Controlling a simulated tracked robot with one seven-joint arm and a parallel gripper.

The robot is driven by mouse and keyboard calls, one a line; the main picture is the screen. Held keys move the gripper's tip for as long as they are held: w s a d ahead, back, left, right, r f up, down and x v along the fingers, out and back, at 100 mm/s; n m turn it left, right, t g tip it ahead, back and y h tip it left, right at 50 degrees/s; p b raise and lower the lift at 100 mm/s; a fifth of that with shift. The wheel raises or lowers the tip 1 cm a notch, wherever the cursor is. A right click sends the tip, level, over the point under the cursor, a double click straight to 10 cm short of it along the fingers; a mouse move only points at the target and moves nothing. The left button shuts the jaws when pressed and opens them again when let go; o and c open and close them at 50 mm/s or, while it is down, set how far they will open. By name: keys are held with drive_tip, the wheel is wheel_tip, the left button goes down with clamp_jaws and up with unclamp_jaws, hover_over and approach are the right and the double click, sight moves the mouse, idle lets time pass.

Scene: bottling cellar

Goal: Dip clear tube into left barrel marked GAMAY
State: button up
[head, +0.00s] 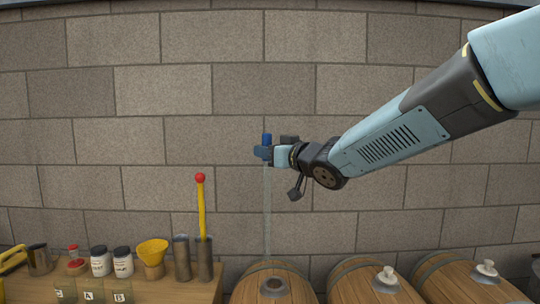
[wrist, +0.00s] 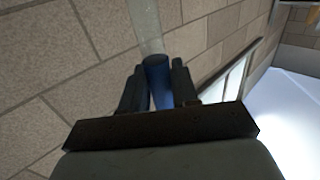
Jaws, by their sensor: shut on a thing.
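My gripper (head: 266,153) is shut on the blue top of the clear tube (head: 267,210), high in front of the block wall. The tube hangs upright, and its lower end is faint near the far top edge of the left barrel (head: 249,289). That barrel's dark round bung opening (head: 274,286) shows uncovered on top. I cannot tell whether the tube touches the barrel. No GAMAY marking is readable. In the wrist view the blue top (wrist: 158,75) sits between the two fingers of my gripper (wrist: 158,85).
The middle barrel (head: 350,286) and right barrel (head: 450,275) have pale stoppers (head: 387,275). At left, a wooden bench (head: 165,291) holds jars, a yellow funnel (head: 152,251), metal cylinders (head: 182,258) and a yellow rod with a red knob (head: 201,205). The air around the tube is clear.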

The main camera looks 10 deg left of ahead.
drive_tip(key=d, duration=0.2)
hover_over(267, 202)
drive_tip(key=w+d, duration=0.2)
drive_tip(key=shift+g+y, duration=0.3)
drive_tip(key=shift+g, duration=0.1)
drive_tip(key=shift+s+a+f, duration=0.1)
drive_tip(key=shift+f, duration=1.25)
drive_tip(key=shift+s+f, duration=0.1)
drive_tip(key=shift+f, duration=1.25)
drive_tip(key=shift+r+n, duration=0.1)
drive_tip(key=shift+n, duration=0.2)
drive_tip(key=shift+f, duration=1.9)
drive_tip(key=shift+f, duration=1.95)
